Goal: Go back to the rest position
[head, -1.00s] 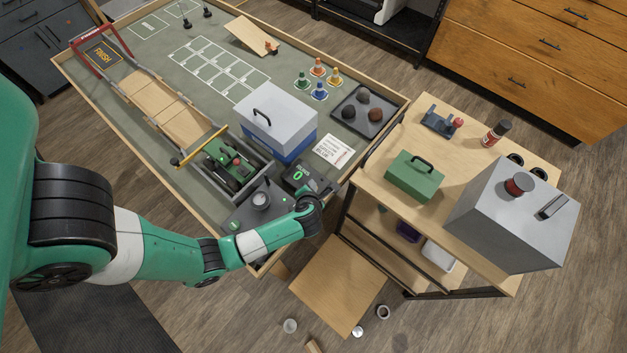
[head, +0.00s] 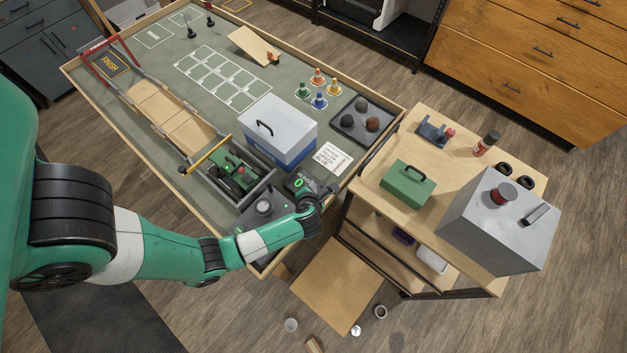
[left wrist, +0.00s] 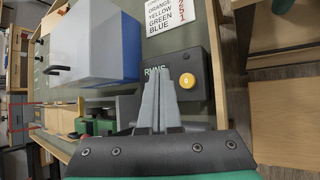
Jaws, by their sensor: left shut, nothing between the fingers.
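My left arm comes in from the left in the head view and reaches over the near right corner of the table (head: 215,232). My left gripper (head: 326,190) is over that corner, near a small dark counter box (head: 297,186) with a green display. In the left wrist view the gripper's grey fingers (left wrist: 158,98) are together with nothing between them. They point toward the dark box (left wrist: 207,72) labelled RUNS, which has a yellow button (left wrist: 187,80). I cannot tell whether they touch it. My right gripper is not in view.
A green crawler (head: 235,172) sits in a grey bay. A grey-lidded blue box (head: 290,150) stands behind the counter box. To the right is a wooden cart (head: 385,150) with a green case (head: 407,183) and a large grey box (head: 500,225).

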